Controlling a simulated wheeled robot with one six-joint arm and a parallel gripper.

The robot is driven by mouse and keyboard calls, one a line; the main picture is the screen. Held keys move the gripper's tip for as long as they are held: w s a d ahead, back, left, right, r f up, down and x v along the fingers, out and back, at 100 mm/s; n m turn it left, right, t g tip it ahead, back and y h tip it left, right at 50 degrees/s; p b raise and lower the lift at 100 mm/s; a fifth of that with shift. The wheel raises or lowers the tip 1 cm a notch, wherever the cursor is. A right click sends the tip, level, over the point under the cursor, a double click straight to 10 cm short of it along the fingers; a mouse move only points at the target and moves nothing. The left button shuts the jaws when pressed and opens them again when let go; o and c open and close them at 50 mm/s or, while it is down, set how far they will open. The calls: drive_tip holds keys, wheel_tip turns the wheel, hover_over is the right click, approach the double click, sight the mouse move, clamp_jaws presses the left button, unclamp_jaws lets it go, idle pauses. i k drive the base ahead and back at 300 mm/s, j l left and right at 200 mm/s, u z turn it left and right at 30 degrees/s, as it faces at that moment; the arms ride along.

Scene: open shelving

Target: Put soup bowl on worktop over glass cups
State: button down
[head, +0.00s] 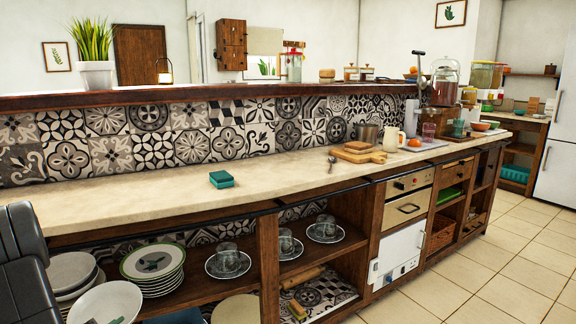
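The worktop (150,195) is a long pale counter. Below its left part, glass cups stand on saucers in the open shelf: one glass cup (228,257) at left, another (286,241) beyond the upright, and a third (325,226) to its right. The worktop above these cups is bare except for a teal sponge (221,179). A stack of white bowls or deep dishes (72,272) shows at the lower left. A white round dish (107,303) is in front of it; I cannot tell whether it is the soup bowl. My gripper is out of view.
Patterned plates (153,262) are stacked on the shelf. A spoon (332,164), a cutting board (358,154), a steel pot (367,134) and a white jug (391,139) stand farther right. A raised ledge (200,98) runs behind the worktop. Tiled floor (470,270) is open at right.

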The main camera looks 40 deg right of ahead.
sight(293, 167)
drive_tip(key=k+l, duration=0.1)
drive_tip(key=l, duration=0.3)
drive_tip(key=k+l+u, duration=0.1)
drive_tip(key=l, duration=0.25)
drive_tip(key=k+l, duration=0.15)
drive_tip(key=l, duration=0.25)
drive_tip(key=k+l, duration=0.15)
drive_tip(key=l, duration=0.2)
drive_tip(key=k+l+u, duration=0.1)
drive_tip(key=l, duration=0.3)
